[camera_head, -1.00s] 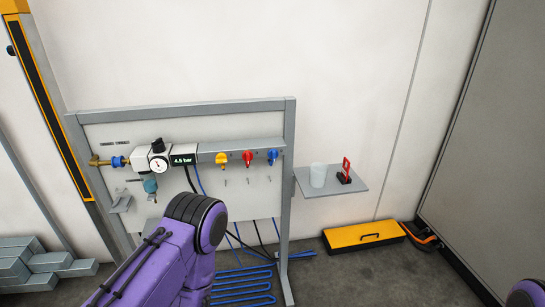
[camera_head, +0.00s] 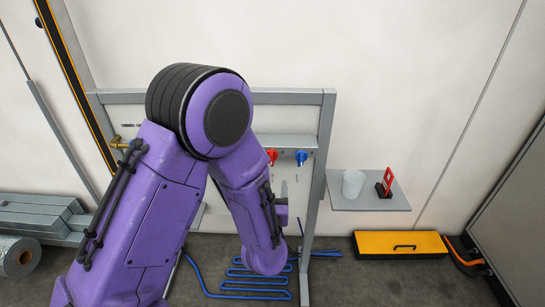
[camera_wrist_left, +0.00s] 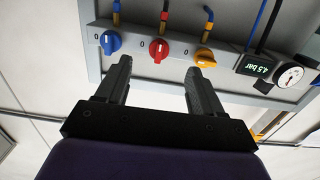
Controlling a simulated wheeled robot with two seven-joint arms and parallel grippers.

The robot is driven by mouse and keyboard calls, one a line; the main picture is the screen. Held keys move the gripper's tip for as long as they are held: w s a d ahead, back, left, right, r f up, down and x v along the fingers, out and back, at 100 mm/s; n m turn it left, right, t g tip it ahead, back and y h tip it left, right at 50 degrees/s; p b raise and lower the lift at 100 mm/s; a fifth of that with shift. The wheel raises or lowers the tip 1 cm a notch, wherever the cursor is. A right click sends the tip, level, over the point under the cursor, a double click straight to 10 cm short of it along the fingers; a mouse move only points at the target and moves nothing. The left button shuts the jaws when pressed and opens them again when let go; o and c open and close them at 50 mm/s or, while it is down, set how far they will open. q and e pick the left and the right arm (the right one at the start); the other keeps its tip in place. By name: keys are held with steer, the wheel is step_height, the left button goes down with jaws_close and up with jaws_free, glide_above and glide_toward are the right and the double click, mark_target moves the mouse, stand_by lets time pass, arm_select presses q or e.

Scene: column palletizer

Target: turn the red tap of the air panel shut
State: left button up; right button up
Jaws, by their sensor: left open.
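The red tap (camera_head: 271,157) is on the air panel (camera_head: 329,130), partly covered by my left arm in the head view. In the left wrist view the red tap (camera_wrist_left: 159,49) sits between the blue tap (camera_wrist_left: 110,42) and the yellow tap (camera_wrist_left: 204,57). My left gripper (camera_wrist_left: 159,66) is open and empty, its fingers pointing towards the panel. In that picture the red tap appears in the gap between the fingertips; I cannot tell how far beyond them it is. The head view shows no fingers of it. My right gripper is not in view.
The pressure display (camera_wrist_left: 258,68) and gauge (camera_wrist_left: 290,76) are on the same panel. A yellow case (camera_head: 400,244) and blue hose (camera_head: 240,292) lie on the floor.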

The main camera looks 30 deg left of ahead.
mark_target(271, 160)
arm_select(q)
steer(key=shift+y, duration=0.3)
steer(key=x, duration=0.3)
steer(key=r+p+x, duration=0.1)
steer(key=x, duration=0.7)
steer(key=shift+r+p, duration=0.3)
steer(key=shift+r, duration=0.05)
steer(key=shift+d, duration=0.1)
steer(key=c, duration=1)
